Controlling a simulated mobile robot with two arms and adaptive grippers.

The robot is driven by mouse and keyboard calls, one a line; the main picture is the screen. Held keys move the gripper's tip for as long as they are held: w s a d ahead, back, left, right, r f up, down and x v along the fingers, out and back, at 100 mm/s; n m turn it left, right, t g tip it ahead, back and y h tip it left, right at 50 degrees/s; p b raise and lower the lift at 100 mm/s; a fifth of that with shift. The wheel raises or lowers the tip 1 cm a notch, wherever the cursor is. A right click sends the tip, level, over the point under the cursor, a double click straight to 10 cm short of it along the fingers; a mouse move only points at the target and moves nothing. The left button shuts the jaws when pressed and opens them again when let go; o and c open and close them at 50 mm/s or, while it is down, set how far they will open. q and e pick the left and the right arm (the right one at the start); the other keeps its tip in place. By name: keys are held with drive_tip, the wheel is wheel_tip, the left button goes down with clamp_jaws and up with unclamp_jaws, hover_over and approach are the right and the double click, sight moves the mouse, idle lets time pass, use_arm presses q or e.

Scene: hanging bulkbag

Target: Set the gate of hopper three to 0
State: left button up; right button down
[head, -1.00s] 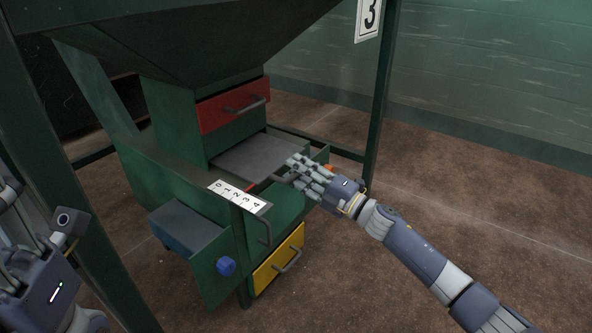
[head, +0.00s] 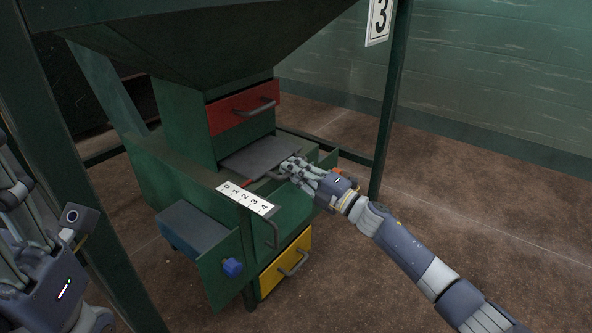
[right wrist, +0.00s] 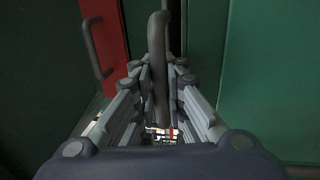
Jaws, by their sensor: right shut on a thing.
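Hopper three's green body (head: 185,120) fills the middle of the head view, with a number 3 sign (head: 379,18) on its frame post. The gate is a flat grey plate (head: 258,156) sticking out of the outlet. A white scale marked 0 to 4 (head: 246,198) lies in front of it, with a small red mark between them; its exact reading is unclear. My right gripper (head: 291,167) is shut on the gate's bar handle, which shows between the fingers in the right wrist view (right wrist: 158,70). My left gripper (head: 18,190) is partly cut off at the left edge, away from the gate.
A red drawer (head: 225,118) with a handle is above the plate. Green frame posts stand at left and right. The brown floor (head: 460,220) at right is clear.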

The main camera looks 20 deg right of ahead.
drive_tip(key=c, duration=1.7)
unclamp_jaws()
drive_tip(key=shift+f, duration=0.15)
drive_tip(key=shift+o, duration=0.2)
drive_tip(key=v, duration=0.8)
drive_tip(key=shift+d, duration=0.1)
drive_tip(key=shift+c, duration=0.2)
